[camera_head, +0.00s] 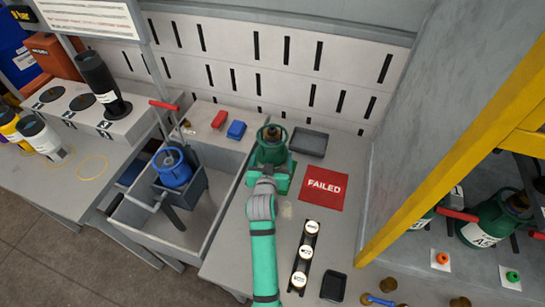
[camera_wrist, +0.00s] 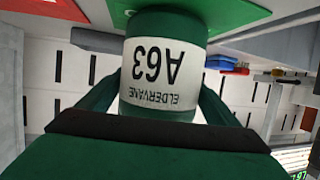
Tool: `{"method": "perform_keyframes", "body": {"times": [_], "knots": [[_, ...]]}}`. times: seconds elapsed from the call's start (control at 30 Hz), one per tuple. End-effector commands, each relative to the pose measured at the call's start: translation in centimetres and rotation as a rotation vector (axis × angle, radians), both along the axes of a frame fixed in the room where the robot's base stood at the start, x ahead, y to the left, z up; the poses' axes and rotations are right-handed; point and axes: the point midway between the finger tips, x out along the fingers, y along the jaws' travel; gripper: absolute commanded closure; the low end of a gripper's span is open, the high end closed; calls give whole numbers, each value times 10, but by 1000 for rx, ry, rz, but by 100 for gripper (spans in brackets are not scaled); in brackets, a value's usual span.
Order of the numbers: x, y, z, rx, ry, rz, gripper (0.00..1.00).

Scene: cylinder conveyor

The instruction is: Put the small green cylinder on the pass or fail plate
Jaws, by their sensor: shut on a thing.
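The small green cylinder (camera_head: 271,150) stands upright in my gripper (camera_head: 267,171) near the back of the bench. In the wrist view the cylinder (camera_wrist: 162,65) appears upside down, with a white label reading A63 and ELDERVANE. The fingers of my gripper (camera_wrist: 160,100) close around its two sides. The green plate (camera_head: 283,183) lies under the cylinder and is partly hidden by it and my gripper; it also shows in the wrist view (camera_wrist: 235,14). I cannot tell whether the base touches it. The red FAILED plate (camera_head: 324,188) lies empty to the right.
A dark tray (camera_head: 309,142) sits behind the plates. A rack of round pieces (camera_head: 304,257) and a small black tray (camera_head: 333,286) are in front. A blue cylinder (camera_head: 172,167) stands in a grey bin at left. A yellow-framed shelf (camera_head: 470,130) is at right.

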Motion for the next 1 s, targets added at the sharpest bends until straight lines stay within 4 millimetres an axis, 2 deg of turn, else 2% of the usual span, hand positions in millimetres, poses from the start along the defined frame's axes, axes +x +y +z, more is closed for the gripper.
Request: {"method": "perform_keyframes", "body": {"times": [0.07,0.1,0.13,0.43,0.53,1.0], "knots": [[1,0,3,-1,-11,1,78],[0,0,-2,0,1,0,6],[0,0,-2,-1,1,0,0],[0,0,2,0,0,1,0],[-9,1,3,-1,1,0,0],[-90,12,33,0,0,3,0]]}}
